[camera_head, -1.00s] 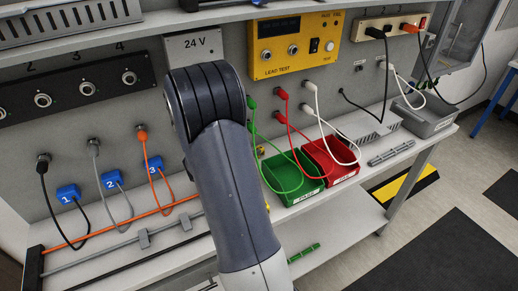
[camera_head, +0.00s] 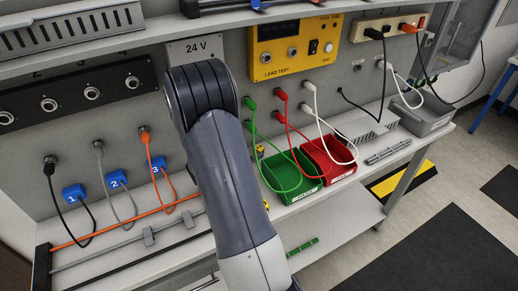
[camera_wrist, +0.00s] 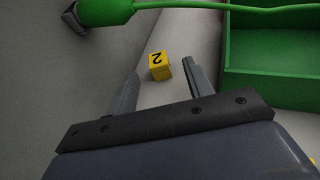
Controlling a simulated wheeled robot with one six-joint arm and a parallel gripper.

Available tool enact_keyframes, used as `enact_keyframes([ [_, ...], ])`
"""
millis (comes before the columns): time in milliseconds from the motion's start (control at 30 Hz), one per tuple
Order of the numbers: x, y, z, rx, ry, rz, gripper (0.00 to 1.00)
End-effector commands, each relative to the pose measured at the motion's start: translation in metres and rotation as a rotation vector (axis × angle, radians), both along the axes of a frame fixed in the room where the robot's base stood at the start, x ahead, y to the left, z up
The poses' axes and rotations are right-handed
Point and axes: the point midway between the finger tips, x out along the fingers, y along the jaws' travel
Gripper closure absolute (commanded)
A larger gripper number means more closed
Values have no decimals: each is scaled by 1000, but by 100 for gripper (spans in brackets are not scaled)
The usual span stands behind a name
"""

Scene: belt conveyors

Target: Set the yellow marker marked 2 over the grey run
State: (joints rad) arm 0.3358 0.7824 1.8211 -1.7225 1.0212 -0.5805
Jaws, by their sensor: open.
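The yellow marker (camera_wrist: 158,66) is a small block with a black 2 on its face. In the wrist view it stands on the pale bench between my gripper's fingers (camera_wrist: 161,74). The fingers are open and spread either side of it; I cannot tell whether they touch it. In the head view my arm hides the gripper. A yellow bit (camera_head: 260,149) shows beside my arm there, but I cannot read a number on it. The grey run (camera_head: 110,251) lies along the bench at the left, between an orange and a black run, with grey clips on it.
A green bin (camera_head: 283,196) stands right of my arm and also close to the gripper in the wrist view (camera_wrist: 250,85). A green plug (camera_wrist: 105,10) and lead cross the wrist view's top. A red bin (camera_head: 340,177) is farther right.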

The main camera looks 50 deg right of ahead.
Motion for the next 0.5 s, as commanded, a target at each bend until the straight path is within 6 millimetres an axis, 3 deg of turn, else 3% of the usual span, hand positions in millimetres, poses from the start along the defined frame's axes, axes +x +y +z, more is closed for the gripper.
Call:
enact_keyframes([
  [333, 5, -39, -14, 1, 2, -4, 51],
  [500, 7, -47, -19, 1, 0, -1, 51],
])
